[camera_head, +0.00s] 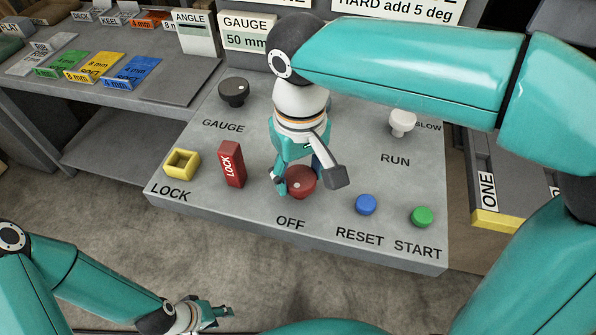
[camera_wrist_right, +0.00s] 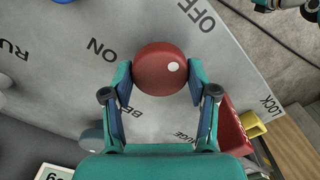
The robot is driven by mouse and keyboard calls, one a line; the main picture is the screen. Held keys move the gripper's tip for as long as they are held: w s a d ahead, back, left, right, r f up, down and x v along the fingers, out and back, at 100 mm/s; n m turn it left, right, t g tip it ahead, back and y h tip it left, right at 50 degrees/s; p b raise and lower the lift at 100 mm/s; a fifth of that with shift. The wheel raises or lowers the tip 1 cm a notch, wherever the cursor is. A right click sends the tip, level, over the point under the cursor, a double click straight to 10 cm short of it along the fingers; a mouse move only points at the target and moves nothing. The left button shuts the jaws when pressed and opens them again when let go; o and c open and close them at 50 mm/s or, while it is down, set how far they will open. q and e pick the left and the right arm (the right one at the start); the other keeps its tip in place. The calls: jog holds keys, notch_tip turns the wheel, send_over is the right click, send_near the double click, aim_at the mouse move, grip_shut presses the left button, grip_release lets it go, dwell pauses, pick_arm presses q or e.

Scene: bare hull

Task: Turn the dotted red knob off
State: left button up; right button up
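The red knob (camera_head: 302,181) with a white dot sits on the grey console above the OFF label (camera_head: 290,223). In the right wrist view the red knob (camera_wrist_right: 158,72) is round, its dot at the right side, facing between the OFF label (camera_wrist_right: 196,14) and the fingers. My right gripper (camera_head: 306,178) points down over the knob. In the right wrist view its fingertips (camera_wrist_right: 159,73) lie on both sides of the knob and appear to touch it. My left gripper (camera_head: 218,311) is low at the left, away from the console; its finger opening is unclear.
A red LOCK block (camera_head: 231,164) and a yellow square socket (camera_head: 182,163) stand left of the knob. Blue RESET (camera_head: 366,204) and green START (camera_head: 421,216) buttons are to the right. A black GAUGE knob (camera_head: 233,92) and white RUN lever (camera_head: 402,122) are further back.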

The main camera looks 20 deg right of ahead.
aim_at(299, 176)
jog(key=o, duration=0.4)
jog(key=shift+w, duration=0.1)
notch_tip(299, 176, up, 12)
jog(key=shift+f, duration=0.1)
dwell(0.4)
dwell(0.4)
